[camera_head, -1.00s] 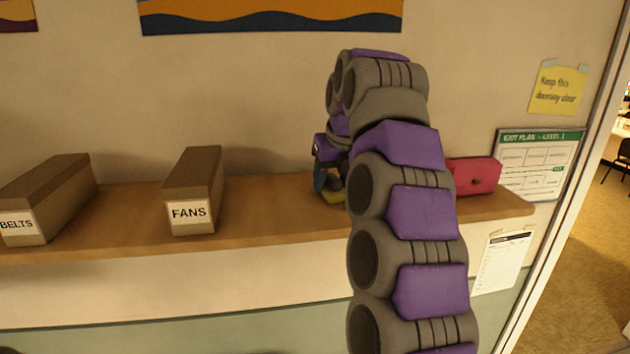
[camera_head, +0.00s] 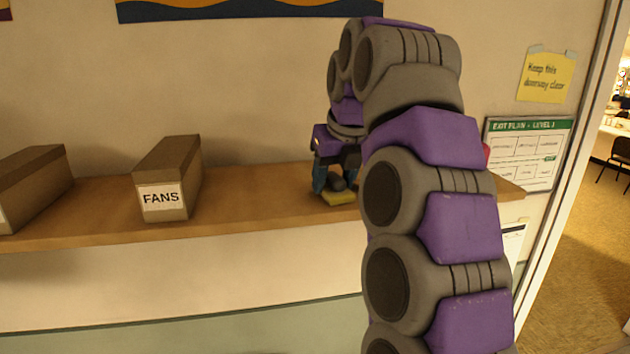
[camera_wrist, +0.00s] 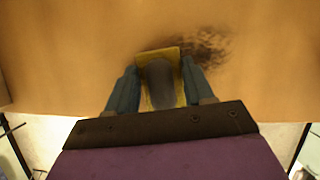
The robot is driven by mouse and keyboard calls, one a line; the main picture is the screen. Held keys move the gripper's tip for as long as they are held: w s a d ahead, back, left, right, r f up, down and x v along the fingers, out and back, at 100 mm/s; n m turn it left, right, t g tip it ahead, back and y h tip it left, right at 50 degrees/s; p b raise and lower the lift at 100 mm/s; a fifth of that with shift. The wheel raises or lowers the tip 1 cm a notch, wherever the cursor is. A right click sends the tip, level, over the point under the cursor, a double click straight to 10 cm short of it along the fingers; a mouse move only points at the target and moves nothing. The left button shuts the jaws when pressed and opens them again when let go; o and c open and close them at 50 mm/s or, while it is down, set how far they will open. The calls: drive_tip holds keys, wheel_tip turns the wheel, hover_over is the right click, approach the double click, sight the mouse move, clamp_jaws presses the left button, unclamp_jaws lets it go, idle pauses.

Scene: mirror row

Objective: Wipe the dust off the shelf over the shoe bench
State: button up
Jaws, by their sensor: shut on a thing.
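The wooden shelf (camera_head: 255,205) runs along the wall and also fills most of the wrist view (camera_wrist: 60,70). A dark, speckled dust patch (camera_wrist: 212,46) lies on it, just right of and ahead of the pad. My gripper (camera_head: 337,185) is low over the shelf. In the wrist view its blue fingers (camera_wrist: 158,88) are shut on the dark grey handle of a yellow sponge-like pad (camera_wrist: 177,54). The pad also shows in the head view (camera_head: 338,199), where it appears to rest on the shelf. My arm hides part of the shelf's right end.
A brown box labelled FANS (camera_head: 168,182) stands on the shelf left of my gripper. Another brown box (camera_head: 35,185) stands farther left. A red thing (camera_head: 486,153) is mostly hidden behind my arm. Shelf between FANS and my gripper is clear. A doorway opens at right.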

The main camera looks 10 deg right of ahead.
drive_tip(key=shift+s+d+f, duration=0.15)
drive_tip(key=shift+s+d, duration=0.2)
drive_tip(key=shift+s, duration=0.05)
drive_tip(key=shift+a, duration=1.2)
drive_tip(key=shift+w+d+r+p, duration=0.15)
drive_tip(key=shift+w+d+p, duration=0.4)
drive_tip(key=shift+d, duration=0.4)
drive_tip(key=shift+w+d+r+p, duration=0.1)
drive_tip(key=shift+w+d+p, duration=0.2)
drive_tip(key=shift+w+d, duration=0.65)
drive_tip(key=shift+w, duration=0.1)
drive_tip(key=shift+w+a+p, duration=0.25)
drive_tip(key=shift+a+p, duration=0.05)
drive_tip(key=shift+a, duration=0.45)
drive_tip(key=shift+w+a+p, duration=0.25)
drive_tip(key=shift+a, duration=0.45)
drive_tip(key=shift+w+a, duration=0.15)
drive_tip(key=shift+w, duration=0.15)
drive_tip(key=shift+w+d+p, duration=0.85)
drive_tip(key=shift+w+d, duration=0.1)
drive_tip(key=shift+w, duration=0.2)
drive_tip(key=shift+w+d+f, duration=0.15)
drive_tip(key=shift+w+d, duration=0.1)
drive_tip(key=shift+d, duration=0.15)
drive_tip(key=shift+p, duration=0.3)
